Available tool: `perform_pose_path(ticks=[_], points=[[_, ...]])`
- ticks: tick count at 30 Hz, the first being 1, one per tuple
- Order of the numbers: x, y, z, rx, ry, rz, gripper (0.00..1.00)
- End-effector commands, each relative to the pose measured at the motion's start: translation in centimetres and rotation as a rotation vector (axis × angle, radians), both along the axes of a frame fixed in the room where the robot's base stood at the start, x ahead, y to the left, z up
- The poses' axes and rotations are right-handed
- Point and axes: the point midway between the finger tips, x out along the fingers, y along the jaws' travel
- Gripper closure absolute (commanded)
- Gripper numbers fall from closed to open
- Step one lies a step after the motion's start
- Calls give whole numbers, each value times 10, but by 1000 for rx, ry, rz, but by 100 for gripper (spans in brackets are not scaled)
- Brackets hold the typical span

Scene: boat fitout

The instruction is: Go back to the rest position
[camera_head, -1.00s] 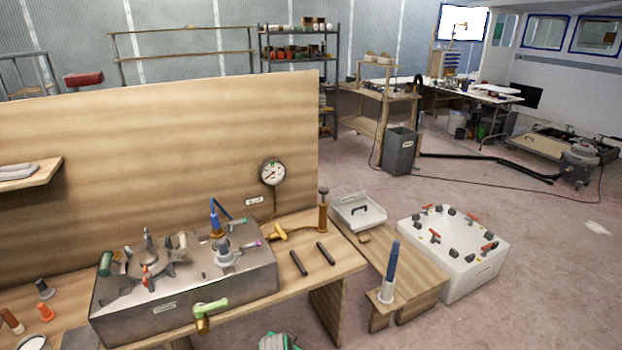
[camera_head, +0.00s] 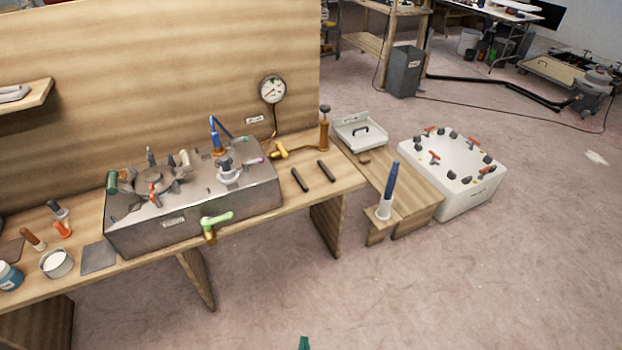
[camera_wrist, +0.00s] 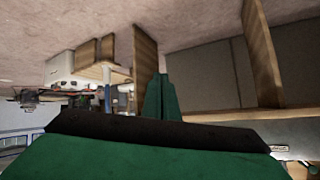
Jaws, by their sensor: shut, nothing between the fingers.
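My gripper shows in the wrist view as green fingers (camera_wrist: 160,97) closed together, with nothing between them. Only a small green tip of it (camera_head: 304,343) shows at the bottom edge of the head view, in front of the workbench and over the bare floor. It is apart from the bench and everything on it. The rest of my arm is out of the head view. The wrist view is upside down, with the floor at the top and the bench legs hanging down.
The wooden workbench (camera_head: 290,208) carries a metal box (camera_head: 190,215) with a green-handled valve (camera_head: 216,220) sticking out in front. Right of it are a low wooden stand (camera_head: 415,205) and a white tub (camera_head: 462,200). The floor (camera_head: 420,290) in front is clear.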

Motion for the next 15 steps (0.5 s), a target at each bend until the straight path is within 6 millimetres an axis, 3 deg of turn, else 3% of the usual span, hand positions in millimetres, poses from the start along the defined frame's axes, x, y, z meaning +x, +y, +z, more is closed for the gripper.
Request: perform_pose_path(ticks=[3,8,15], points=[[-39,-5,19,-21,-45,18,100],[-83,-8,54,-50,-112,40,100],[-142,-13,119,-103,-217,64,100]])
